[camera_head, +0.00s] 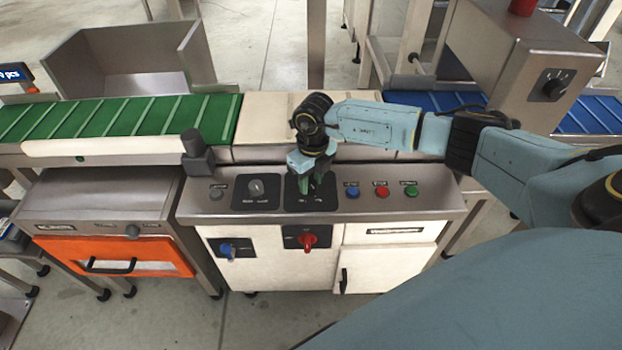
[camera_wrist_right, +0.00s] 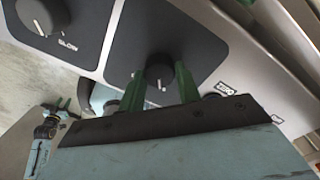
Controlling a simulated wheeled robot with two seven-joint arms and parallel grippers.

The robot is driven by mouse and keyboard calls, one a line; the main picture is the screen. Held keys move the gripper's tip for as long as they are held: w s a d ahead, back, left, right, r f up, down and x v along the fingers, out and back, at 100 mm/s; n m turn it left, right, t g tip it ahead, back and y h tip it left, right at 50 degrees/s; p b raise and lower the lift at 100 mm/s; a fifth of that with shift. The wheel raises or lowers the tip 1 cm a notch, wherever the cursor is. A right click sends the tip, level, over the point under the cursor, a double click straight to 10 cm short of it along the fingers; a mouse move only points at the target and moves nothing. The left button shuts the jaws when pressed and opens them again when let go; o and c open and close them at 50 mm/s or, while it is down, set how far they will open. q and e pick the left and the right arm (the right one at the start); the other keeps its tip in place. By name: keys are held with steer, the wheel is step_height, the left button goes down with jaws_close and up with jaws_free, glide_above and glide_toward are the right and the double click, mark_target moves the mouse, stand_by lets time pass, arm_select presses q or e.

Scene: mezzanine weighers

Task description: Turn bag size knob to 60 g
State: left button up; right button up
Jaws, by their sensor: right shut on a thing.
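My right gripper (camera_head: 311,190) reaches down onto the second black dial plate (camera_head: 293,203) of the sloped control panel. In the right wrist view its green fingers (camera_wrist_right: 158,82) stand on both sides of a dark round knob (camera_wrist_right: 159,68) and are shut on it. The knob has a white pointer line, turned toward the wrist camera. The lettering around this knob is hidden or too small to read, so its setting is unclear.
Left of the held knob is a similar knob (camera_head: 256,188), with "SLOW" beside it in the wrist view. Blue (camera_head: 352,191), red (camera_head: 382,191) and green (camera_head: 411,191) buttons sit to the right. A red switch (camera_head: 307,240) is below. A green conveyor (camera_head: 120,118) runs behind.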

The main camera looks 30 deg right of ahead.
mark_target(313, 182)
steer(key=o, duration=1)
arm_select(q)
steer(key=shift+w, duration=0.45)
steer(key=shift+w+d+r, duration=0.1)
arm_select(e)
steer(key=shift+r, duration=0.2)
arm_select(q)
steer(key=s+a+f+p, duration=0.1)
steer(key=s+p, duration=0.1)
steer(key=s, duration=0.5)
steer(key=shift+s, duration=0.35)
arm_select(e)
steer(key=shift+w+d+r, duration=0.1)
steer(key=shift+d+r, duration=0.05)
steer(key=shift+r, duration=3.1)
steer(key=shift+d+r, duration=0.15)
steer(key=shift+r, duration=3.1)
